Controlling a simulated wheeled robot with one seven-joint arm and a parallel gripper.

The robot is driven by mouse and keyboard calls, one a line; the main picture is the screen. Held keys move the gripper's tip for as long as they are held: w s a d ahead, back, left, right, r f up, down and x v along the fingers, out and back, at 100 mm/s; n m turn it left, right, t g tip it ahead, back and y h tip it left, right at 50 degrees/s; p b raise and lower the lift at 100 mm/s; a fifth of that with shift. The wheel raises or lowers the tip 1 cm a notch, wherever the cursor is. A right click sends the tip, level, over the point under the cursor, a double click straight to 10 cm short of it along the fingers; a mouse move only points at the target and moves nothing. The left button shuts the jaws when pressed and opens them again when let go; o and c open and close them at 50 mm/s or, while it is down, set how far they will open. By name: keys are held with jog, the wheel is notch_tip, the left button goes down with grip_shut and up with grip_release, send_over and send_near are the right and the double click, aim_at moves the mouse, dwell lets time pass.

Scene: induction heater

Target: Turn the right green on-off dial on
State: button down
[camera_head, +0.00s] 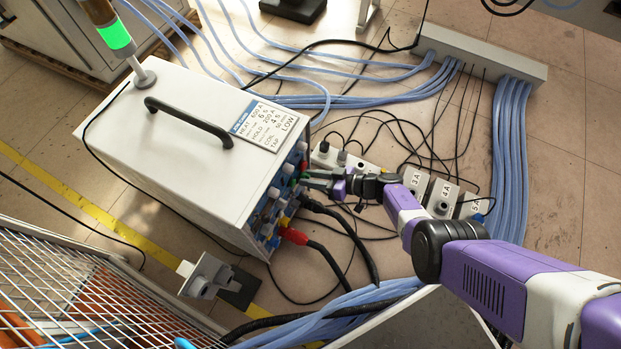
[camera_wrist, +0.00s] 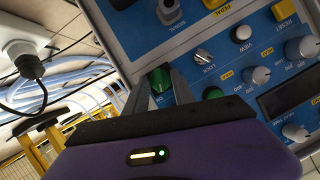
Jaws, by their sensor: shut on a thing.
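The heater (camera_head: 185,150) is a pale box with a handle on top and a blue control panel (camera_head: 276,200) on its right side. In the wrist view, a green dial (camera_wrist: 160,78) sits on the blue panel (camera_wrist: 232,55) between the two grey fingers of my gripper (camera_wrist: 163,86). The fingers are shut on this dial and partly hide it. A second green dial (camera_wrist: 213,93) is just right of the fingers and free of them. In the head view, my gripper (camera_head: 318,180) reaches the panel's far end; the held dial is hard to make out there.
White and grey knobs (camera_wrist: 257,75) and a dark display (camera_wrist: 288,98) crowd the panel beside my gripper. Red-ended and black cables (camera_head: 297,237) leave its lower part. Socket boxes (camera_head: 440,195) and loose cables lie on the floor. A wire mesh fence (camera_head: 70,290) stands at the lower left.

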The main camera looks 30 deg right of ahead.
jog(key=shift+w+d+f+m+g+y+b, duration=0.1)
jog(key=shift+m+g+y+b, duration=0.1)
jog(key=shift+m+y+b, duration=0.5)
jog(key=shift+w+d+f+m+g+y+b, duration=0.1)
jog(key=shift+m+g+y+b, duration=0.15)
jog(key=shift+m+b, duration=0.8)
jog(key=shift+m, duration=0.25)
jog(key=c, duration=1.1)
grip_release()
jog(key=shift+a, duration=0.1)
jog(key=shift+r, duration=0.1)
jog(key=shift+p+v, duration=1.15)
jog(key=shift+v, duration=2.8)
